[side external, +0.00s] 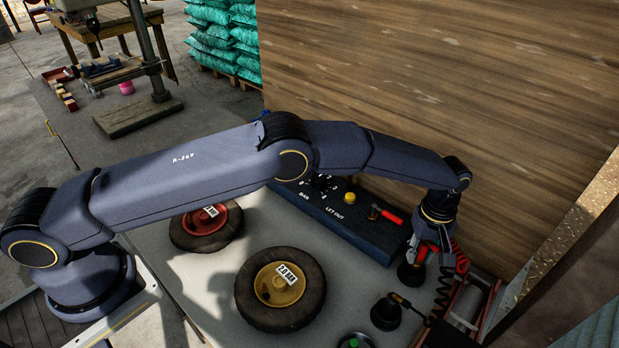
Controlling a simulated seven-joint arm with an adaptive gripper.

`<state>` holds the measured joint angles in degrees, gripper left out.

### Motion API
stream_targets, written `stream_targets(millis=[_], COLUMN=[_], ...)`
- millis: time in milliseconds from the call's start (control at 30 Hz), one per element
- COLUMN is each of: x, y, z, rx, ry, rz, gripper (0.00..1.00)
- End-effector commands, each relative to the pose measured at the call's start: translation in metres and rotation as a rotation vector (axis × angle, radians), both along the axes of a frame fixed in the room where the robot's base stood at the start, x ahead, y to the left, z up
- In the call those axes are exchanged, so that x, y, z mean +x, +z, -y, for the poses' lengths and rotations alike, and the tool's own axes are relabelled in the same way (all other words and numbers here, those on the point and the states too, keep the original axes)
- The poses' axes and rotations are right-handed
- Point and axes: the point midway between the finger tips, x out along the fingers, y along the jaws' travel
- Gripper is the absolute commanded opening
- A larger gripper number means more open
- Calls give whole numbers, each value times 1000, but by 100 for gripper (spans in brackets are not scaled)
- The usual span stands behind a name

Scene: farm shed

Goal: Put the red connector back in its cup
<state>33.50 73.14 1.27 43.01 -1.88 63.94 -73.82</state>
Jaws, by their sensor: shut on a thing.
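My gripper (430,250) is at the right of the work table, pointing down and shut on the red connector (422,254), of which only a little red shows between the fingers. A red coiled hose (461,261) hangs just right of the gripper. A black cup (410,276) stands on the table just below and left of the fingers. I cannot tell whether the connector touches this cup or is inside it, as the gripper covers the place.
Another black cup (386,314) with a brass-ended connector and black coiled hose stands nearer the front. A blue control box (335,222) lies behind, along the wooden wall (450,100). Two wheels, red-hubbed (205,222) and yellow-hubbed (280,290), lie left. A red frame (470,308) stands right.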

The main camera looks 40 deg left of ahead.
Motion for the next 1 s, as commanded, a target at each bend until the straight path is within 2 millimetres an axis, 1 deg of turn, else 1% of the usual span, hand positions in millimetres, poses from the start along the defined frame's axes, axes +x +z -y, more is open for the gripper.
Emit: stream_targets(millis=[233,800,1000], x=[0,0,0], y=[-1,-17,-19], z=[0,0,0], rx=[0,-1,-1], ry=[0,0,0], rz=[0,1,1], gripper=[0,0,0])
